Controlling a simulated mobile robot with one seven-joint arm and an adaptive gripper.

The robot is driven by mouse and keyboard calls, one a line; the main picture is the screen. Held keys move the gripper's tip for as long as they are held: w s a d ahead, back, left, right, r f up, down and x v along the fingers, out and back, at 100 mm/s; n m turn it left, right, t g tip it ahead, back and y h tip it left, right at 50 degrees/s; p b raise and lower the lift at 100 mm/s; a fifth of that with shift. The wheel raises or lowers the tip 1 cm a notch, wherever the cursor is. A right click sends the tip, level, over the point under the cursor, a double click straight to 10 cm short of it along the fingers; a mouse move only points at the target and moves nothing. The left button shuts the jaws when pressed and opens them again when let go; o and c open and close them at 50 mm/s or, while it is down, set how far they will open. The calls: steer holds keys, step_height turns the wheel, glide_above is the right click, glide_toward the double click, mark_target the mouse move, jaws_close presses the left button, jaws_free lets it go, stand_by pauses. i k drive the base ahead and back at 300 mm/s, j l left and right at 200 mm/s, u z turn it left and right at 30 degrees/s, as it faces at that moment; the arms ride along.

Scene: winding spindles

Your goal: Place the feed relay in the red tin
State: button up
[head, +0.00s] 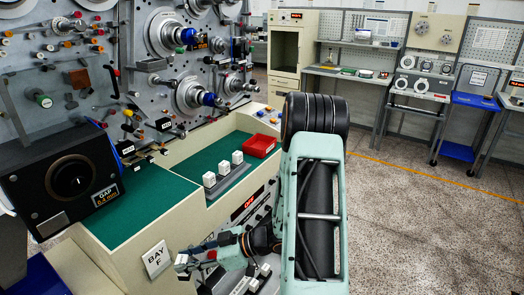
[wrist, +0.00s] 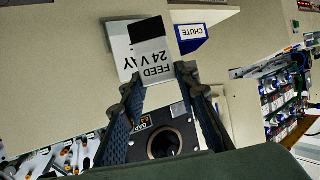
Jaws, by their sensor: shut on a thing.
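My gripper (wrist: 157,80) is shut on the feed relay (wrist: 153,55), a small white block with a dark end, labelled "FEED 24 V" upside down in the wrist view. The relay is small there and hard to make out. The red tin (head: 260,146) sits on the green bench top, beyond a grey rack, up and to the right of my gripper. Its inside is mostly not visible.
The grey rack (head: 230,178) on the green top (head: 140,205) holds three white blocks. A black "GAP" box (head: 65,182) stands at left. More white blocks (head: 243,284) are at the bottom, by my gripper. A blue "CHUTE" sign (wrist: 192,38) shows in the wrist view.

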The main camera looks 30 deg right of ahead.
mark_target(260, 148)
steer(key=k+u, duration=0.1)
steer(key=k, duration=0.45)
steer(key=u, duration=1.05)
steer(key=l+u, duration=0.15)
steer(key=u, duration=0.15)
steer(key=l+u, duration=0.25)
steer(key=k+l, duration=0.1)
steer(key=l, duration=0.35)
steer(key=k+l, duration=0.1)
steer(key=l, duration=0.35)
steer(key=k+l, duration=0.1)
steer(key=l, duration=0.35)
steer(key=k+l, duration=0.15)
steer(key=l, duration=0.3)
steer(key=k+l, duration=0.1)
steer(key=l, duration=0.35)
steer(key=k+l, duration=0.1)
steer(key=l, duration=0.35)
steer(key=k+l, duration=0.1)
steer(key=l, duration=0.35)
